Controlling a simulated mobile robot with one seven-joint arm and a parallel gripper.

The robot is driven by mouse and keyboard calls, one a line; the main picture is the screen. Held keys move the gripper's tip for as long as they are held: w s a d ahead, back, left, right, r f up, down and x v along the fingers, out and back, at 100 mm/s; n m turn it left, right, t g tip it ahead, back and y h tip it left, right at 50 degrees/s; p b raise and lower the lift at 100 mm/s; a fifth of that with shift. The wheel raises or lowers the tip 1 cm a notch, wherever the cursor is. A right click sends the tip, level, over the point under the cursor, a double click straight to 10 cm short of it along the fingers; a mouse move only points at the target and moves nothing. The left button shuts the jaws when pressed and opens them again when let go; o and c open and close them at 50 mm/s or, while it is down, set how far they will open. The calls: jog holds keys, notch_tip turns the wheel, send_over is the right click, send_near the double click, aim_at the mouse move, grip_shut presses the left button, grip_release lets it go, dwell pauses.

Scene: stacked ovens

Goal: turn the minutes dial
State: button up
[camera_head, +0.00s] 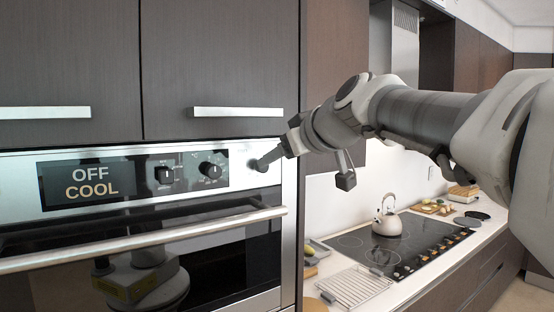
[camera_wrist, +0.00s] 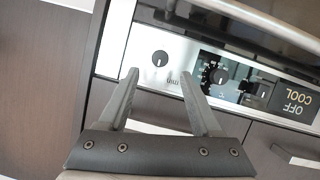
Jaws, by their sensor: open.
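The oven's control panel (camera_head: 239,184) has a lit display reading OFF COOL (camera_head: 90,182) and black round dials. Two dials, the left one (camera_head: 165,175) and the middle one (camera_head: 210,170), show plainly in the head view. A third dial at the panel's right end is mostly hidden behind my gripper (camera_head: 261,162). In the upside-down wrist view, this black dial (camera_wrist: 160,58) with a white pointer line lies in the gap between the fingers of my gripper (camera_wrist: 159,76), just beyond the tips. My gripper is open and empty. Contact cannot be told.
A long oven handle (camera_head: 150,238) runs below the panel. Dark cabinets with bar handles (camera_head: 238,112) are above it. To the right, a counter holds a cooktop (camera_head: 380,250), a kettle (camera_head: 388,217) and a wire rack (camera_head: 355,286).

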jog(key=p+x, duration=0.1)
jog(key=x, duration=0.5)
jog(key=shift+w+a, duration=0.2)
jog(key=shift+w, duration=0.1)
jog(key=shift+f, duration=0.1)
grip_shut()
